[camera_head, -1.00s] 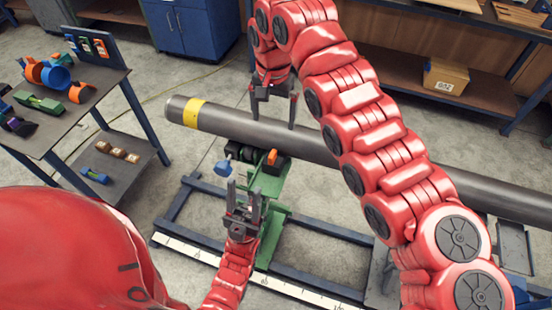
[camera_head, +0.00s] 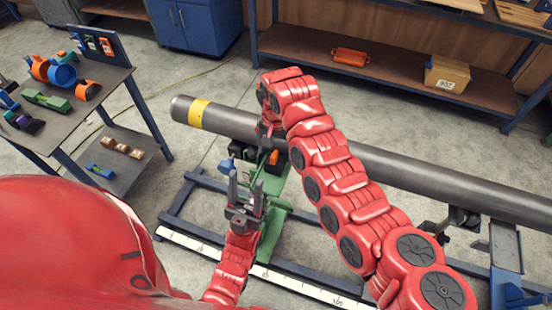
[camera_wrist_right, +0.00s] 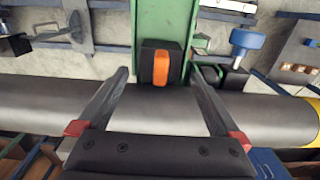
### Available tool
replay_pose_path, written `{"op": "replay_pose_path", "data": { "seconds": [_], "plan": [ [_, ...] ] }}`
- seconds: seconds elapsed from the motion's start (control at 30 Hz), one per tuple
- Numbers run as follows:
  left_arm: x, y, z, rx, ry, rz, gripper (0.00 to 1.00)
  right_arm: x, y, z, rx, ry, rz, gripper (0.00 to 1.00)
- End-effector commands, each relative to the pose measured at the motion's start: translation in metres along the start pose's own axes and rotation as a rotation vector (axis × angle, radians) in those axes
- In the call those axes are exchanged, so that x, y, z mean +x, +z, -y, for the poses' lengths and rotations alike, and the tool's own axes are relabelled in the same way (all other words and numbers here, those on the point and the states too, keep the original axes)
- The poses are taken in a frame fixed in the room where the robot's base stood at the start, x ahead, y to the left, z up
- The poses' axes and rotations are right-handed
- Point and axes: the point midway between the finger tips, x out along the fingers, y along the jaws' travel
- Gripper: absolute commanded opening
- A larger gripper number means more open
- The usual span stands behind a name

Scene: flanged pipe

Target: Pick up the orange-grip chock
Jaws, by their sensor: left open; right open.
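The orange-grip chock (camera_wrist_right: 153,66) is a black block with an orange strip. It sits on the green stand, against the side of the grey pipe (camera_wrist_right: 60,103), in the right wrist view. It also shows small in the head view (camera_head: 273,157). My right gripper (camera_wrist_right: 162,72) is open and empty, its fingers on either side of the chock in that view, not seen touching it. In the head view the right gripper (camera_head: 264,134) is partly hidden by its own arm. My left gripper (camera_head: 245,186) is open and empty, upright in front of the stand.
The green stand (camera_head: 273,215) carries a blue knob (camera_wrist_right: 247,40) and another dark block (camera_wrist_right: 232,77) beside the chock. A blue frame with a white ruler (camera_head: 200,250) lies below. A side table (camera_head: 100,75) with coloured parts stands at left. Bare floor surrounds the frame.

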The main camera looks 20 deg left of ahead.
Motion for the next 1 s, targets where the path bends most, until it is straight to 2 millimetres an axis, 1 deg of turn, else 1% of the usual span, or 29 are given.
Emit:
{"op": "replay_pose_path", "data": {
  "seconds": [0.03,0.13,0.2,0.3,0.43,0.6,0.63,0.77,0.8,0.87,0.9,0.97,1.0],
  "plan": [
    [0.013,-0.002,0.001,0.0,0.0,0.0,0.5,0.002,0.002,-0.002,0.0,0.005,0.007,1.0],
    [0.024,-0.004,0.001,0.0,0.0,-0.001,0.5,0.017,0.003,-0.003,0.0,0.008,0.008,1.0],
    [0.025,-0.004,0.001,0.0,0.0,-0.001,0.5,0.028,0.001,-0.001,0.0,0.005,0.003,1.0],
    [0.028,-0.005,0.001,0.0,0.0,0.0,0.5,0.038,0.002,-0.002,-0.001,0.006,0.003,1.0],
    [0.028,-0.005,0.001,0.0,0.0,0.0,0.5,0.044,0.001,-0.001,0.0,0.002,0.0,1.0],
    [0.028,-0.005,0.001,0.0,0.0,0.0,0.5,0.044,0.001,-0.001,0.001,0.002,0.0,1.0],
    [0.028,-0.005,0.001,0.0,0.0,0.0,0.5,0.044,0.001,-0.001,0.0,0.001,0.0,0.98],
    [0.028,-0.005,0.001,0.0,0.0,0.0,0.5,0.044,0.001,-0.001,0.0,0.002,0.0,0.75],
    [0.028,-0.005,0.001,0.0,0.0,0.0,0.5,0.044,0.001,-0.001,0.0,0.002,0.0,0.68],
    [0.028,-0.005,0.001,0.0,0.0,-0.001,0.5,0.044,0.001,-0.001,0.0,0.002,0.0,0.57],
    [0.028,-0.005,0.001,0.0,0.0,0.0,0.5,0.044,0.001,-0.001,0.0,0.002,0.0,0.5],
    [0.028,-0.005,0.001,0.0,0.0,0.0,0.5,0.044,0.001,-0.001,0.0,0.002,0.0,0.39],
    [0.028,-0.005,0.001,0.0,0.0,0.0,0.5,0.044,0.001,-0.001,0.0,0.002,0.0,0.32]
  ]
}}
